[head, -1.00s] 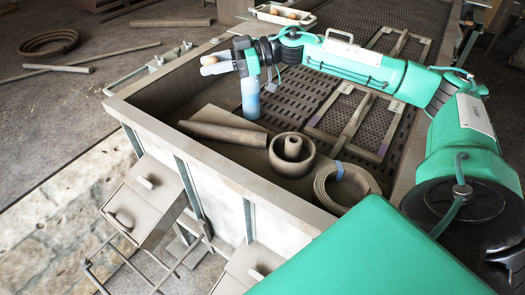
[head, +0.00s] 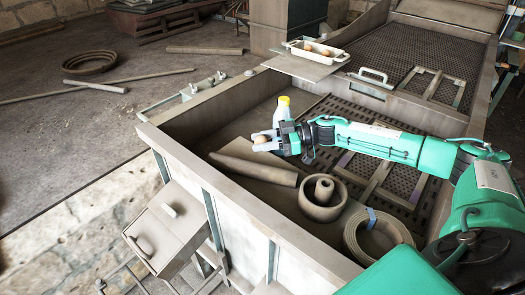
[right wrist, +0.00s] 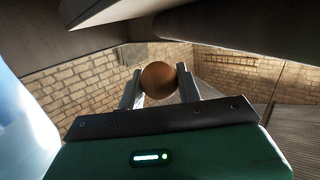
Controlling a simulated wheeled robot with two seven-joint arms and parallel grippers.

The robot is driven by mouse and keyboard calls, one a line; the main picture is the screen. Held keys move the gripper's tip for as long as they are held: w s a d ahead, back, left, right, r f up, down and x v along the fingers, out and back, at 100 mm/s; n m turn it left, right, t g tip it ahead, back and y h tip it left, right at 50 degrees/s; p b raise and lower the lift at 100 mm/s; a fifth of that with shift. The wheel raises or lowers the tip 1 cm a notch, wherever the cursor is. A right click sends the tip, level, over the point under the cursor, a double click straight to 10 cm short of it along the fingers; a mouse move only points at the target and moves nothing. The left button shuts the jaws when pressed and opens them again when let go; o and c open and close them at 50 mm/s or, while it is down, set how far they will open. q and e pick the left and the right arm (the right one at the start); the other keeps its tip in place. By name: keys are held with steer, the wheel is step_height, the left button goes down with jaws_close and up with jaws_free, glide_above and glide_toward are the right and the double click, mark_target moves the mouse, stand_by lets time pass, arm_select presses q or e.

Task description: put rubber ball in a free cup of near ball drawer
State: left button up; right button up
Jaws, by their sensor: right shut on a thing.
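My right gripper (head: 275,139) is shut on a brown ball (head: 262,139), held above the near bin of the long bench. The right wrist view shows the ball (right wrist: 158,80) between the two fingertips. A pale tray (head: 301,53) with brown round things in it sits on a board at the far left rim of the bench. My left gripper is not in view.
A bottle with a yellow cap (head: 284,102) stands just behind my right gripper. A rolled tube (head: 255,170), a ring-shaped pot (head: 322,207) and a coiled belt (head: 375,235) lie in the bin. The bench's raised rim (head: 240,222) runs along the near side.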

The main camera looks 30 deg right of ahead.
mark_target(262, 160)
steer(key=shift+f+p, duration=0.4)
steer(key=shift+f, duration=1.85)
steer(key=shift+f, duration=0.2)
steer(key=o, duration=0.7)
